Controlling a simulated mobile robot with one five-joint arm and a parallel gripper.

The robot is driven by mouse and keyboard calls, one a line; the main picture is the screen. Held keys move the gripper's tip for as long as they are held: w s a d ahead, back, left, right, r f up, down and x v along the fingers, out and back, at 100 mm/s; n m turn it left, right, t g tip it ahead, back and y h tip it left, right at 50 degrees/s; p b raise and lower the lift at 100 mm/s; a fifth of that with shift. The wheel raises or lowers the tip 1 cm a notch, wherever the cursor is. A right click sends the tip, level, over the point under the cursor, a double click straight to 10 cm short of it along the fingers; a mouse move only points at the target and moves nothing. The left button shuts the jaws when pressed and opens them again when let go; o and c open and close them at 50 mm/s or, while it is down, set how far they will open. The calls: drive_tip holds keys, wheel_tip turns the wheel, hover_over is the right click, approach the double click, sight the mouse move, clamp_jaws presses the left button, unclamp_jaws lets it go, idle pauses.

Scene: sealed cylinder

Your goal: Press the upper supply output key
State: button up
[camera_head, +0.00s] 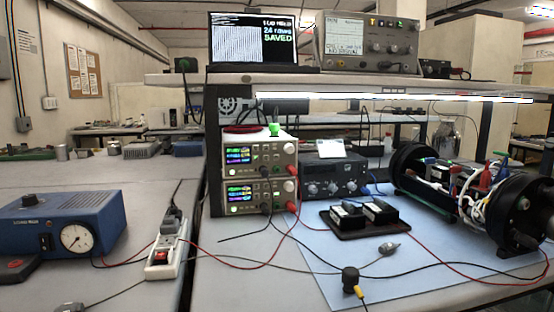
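Two light-coloured bench supplies are stacked on the right-hand bench, left of the picture's middle. The upper supply (276,153) has a lit colour display (238,156) on its left and small keys and knobs on its right. The lower supply (276,190) sits directly beneath it, also with a lit display. The upper supply's output key is too small to pick out surely among its front controls. Black and red leads run from the supplies' fronts. My gripper is not in view.
A grey instrument (330,178) stands right of the supplies, and a black tray (340,224) with dark modules lies in front. Loose leads cross the blue mat (310,265). A power strip (165,258) and blue box (65,225) are left; an opened cylinder (520,212) is right.

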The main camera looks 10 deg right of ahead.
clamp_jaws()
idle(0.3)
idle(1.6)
